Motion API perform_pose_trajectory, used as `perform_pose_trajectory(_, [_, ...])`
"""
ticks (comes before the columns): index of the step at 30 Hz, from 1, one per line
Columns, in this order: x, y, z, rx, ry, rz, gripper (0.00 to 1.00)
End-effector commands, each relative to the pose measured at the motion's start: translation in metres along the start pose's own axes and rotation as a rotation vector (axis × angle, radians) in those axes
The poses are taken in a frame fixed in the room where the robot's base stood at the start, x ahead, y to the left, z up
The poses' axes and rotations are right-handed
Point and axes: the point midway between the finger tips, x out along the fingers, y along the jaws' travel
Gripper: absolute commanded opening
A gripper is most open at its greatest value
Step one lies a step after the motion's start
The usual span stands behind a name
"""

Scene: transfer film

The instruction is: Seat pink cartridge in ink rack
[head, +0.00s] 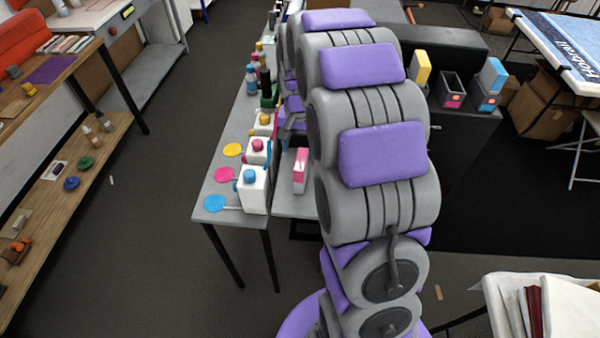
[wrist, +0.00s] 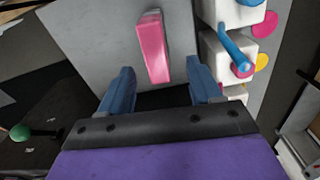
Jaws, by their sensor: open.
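The pink cartridge (head: 300,170) stands on the grey table beside the white ink bottles, left of my arm. In the wrist view the pink cartridge (wrist: 153,50) lies ahead of my gripper (wrist: 160,78), roughly between the lines of its two blue fingers. My gripper is open and empty, apart from the cartridge. In the head view it is mostly hidden behind my arm. The ink rack (head: 453,90) is on the dark unit at right. Its pink-marked slot looks empty; a yellow cartridge (head: 421,68) and a blue cartridge (head: 491,76) stand in neighbouring slots.
White bottles with blue (head: 253,190), pink (head: 257,150) and yellow caps line the table, close to the cartridge. Coloured ink discs (head: 215,203) lie at the table's left edge. Small bottles (head: 252,78) stand farther back. A white bin (head: 500,305) is at front right.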

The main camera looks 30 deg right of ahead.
Motion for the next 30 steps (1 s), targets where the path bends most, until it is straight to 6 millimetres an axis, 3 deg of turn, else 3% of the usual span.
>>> perform_pose_trajectory(4, [0.026, 0.001, 0.0, 0.0, -0.002, 0.0, 0.64])
perform_pose_trajectory(14, [0.046, 0.002, 0.001, 0.0, -0.004, 0.001, 0.64])
perform_pose_trajectory(24, [0.088, 0.004, 0.001, 0.0, -0.002, 0.0, 0.64])
perform_pose_trajectory(30, [0.09, 0.004, 0.0, 0.0, 0.001, -0.001, 0.64])
